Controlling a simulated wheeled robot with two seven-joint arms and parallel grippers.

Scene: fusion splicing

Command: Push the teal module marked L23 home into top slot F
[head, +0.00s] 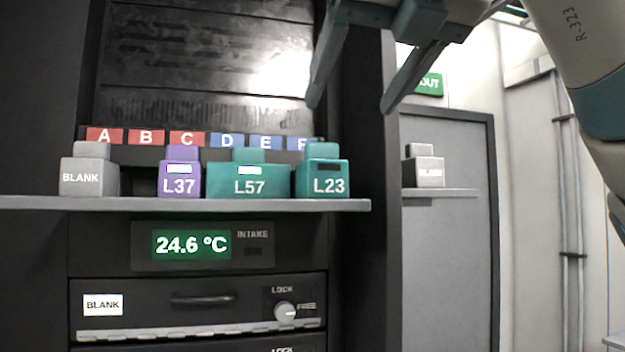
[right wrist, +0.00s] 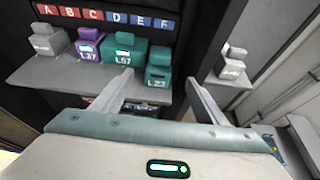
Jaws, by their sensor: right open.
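The teal module L23 (head: 322,180) stands upright at the right end of the rack's front ledge, below the label F (head: 299,144), which it partly hides. Its small window is dark. It also shows in the right wrist view (right wrist: 158,76). The slot opening behind it is hidden, so its depth in the slot cannot be told. My right gripper (head: 349,108) is open and empty, above and to the right of L23 in the head view. In the right wrist view its fingertips (right wrist: 160,77) appear on either side of L23, apart from it. My left gripper is not in view.
Left of L23 stand the wider teal L57 (head: 249,181), purple L37 (head: 179,178) and a grey BLANK (head: 89,178); L57 and L37 have lit green windows. Another grey blank (head: 425,172) stands on a side shelf (head: 440,193). The ledge (head: 215,205) juts out below the modules.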

